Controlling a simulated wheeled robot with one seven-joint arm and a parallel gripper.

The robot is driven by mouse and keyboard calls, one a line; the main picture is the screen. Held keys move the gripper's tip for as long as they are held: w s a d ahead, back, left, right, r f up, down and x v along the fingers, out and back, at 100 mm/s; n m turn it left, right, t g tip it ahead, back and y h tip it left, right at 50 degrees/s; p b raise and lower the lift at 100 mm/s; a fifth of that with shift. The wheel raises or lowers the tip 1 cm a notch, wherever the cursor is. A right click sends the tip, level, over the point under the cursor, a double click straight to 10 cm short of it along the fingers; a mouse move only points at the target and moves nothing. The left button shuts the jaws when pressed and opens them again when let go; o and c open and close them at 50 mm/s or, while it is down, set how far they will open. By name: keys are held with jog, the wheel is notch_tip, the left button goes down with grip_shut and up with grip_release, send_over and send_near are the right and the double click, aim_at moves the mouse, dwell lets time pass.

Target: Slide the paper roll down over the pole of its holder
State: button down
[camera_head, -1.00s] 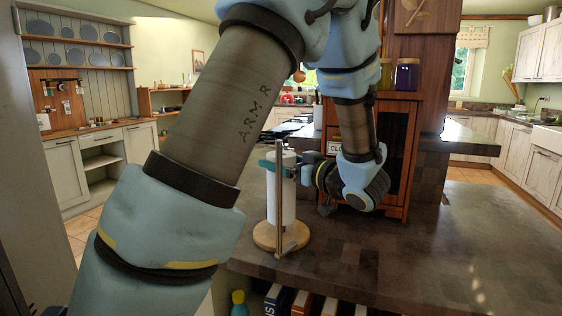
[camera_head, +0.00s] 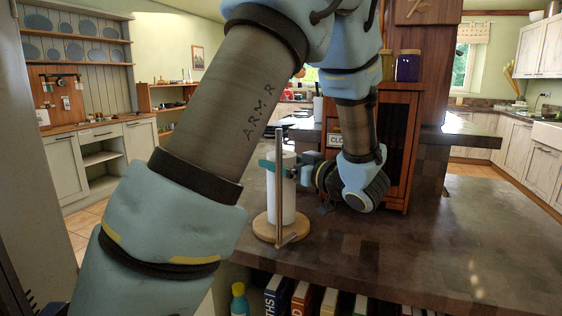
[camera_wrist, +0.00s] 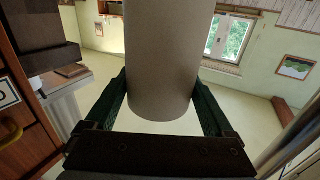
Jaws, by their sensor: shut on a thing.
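The white paper roll (camera_head: 287,192) is upright in the head view, over the round wooden base of the holder (camera_head: 263,231). A thin upright rod of the holder (camera_head: 279,205) stands in front of the roll and rises above its top. The roll's lower end is close to the base; contact is unclear. No pole shows inside the roll, so whether it is around one is hidden. My gripper (camera_head: 282,162) is shut on the upper part of the roll from the right. In the wrist view the roll (camera_wrist: 160,65) is between both fingers.
The holder stands on a dark counter (camera_head: 400,240). A wooden cabinet (camera_head: 410,90) with jars on top, including a purple jar (camera_head: 408,66), is close behind my wrist. Books (camera_head: 300,298) are below the counter's front edge. The counter to the right is clear.

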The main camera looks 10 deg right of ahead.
jog(key=shift+f+b, duration=0.3)
jog(key=shift+f, duration=0.25)
grip_release()
jog(key=shift+s+d, duration=0.1)
jog(key=b+v, duration=0.2)
jog(key=v, duration=0.8)
jog(key=shift+s+d, duration=0.2)
jog(key=shift+r, duration=0.1)
